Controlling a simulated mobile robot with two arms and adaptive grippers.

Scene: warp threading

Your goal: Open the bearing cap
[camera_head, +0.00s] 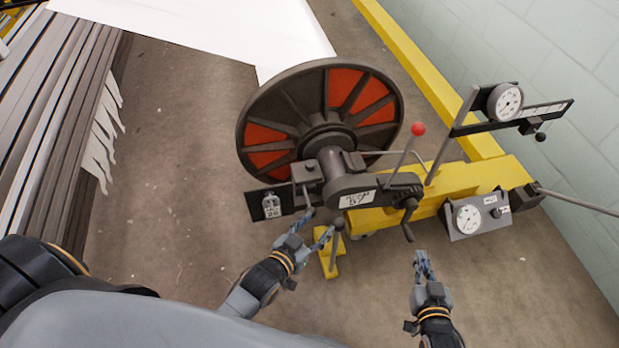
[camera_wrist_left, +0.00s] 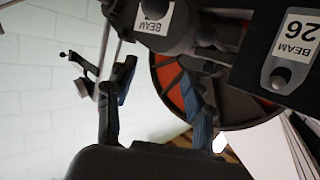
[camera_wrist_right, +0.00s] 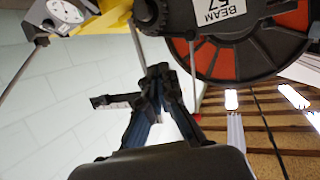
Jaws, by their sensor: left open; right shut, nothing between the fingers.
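The dark grey bearing housing with a white label (camera_head: 358,198) sits at the near end of the beam shaft. I cannot tell where its cap parts from the body. A short knobbed handle (camera_head: 336,240) hangs below it. My left gripper (camera_head: 318,224) is open just below the housing, close to this handle; I cannot tell whether they touch. In the left wrist view its fingers (camera_wrist_left: 158,98) are apart with nothing seen held between them. My right gripper (camera_head: 420,256) is shut and empty, below the crank handle (camera_head: 408,222). In the right wrist view its fingertips (camera_wrist_right: 160,78) are together.
The large beam flange (camera_head: 270,110) with red panels stands behind the housing. A red-knobbed lever (camera_head: 417,129) rises at its right. A yellow frame (camera_head: 480,178), a dial box (camera_head: 478,216) and an upper gauge (camera_head: 506,101) are at right. The floor in front is clear.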

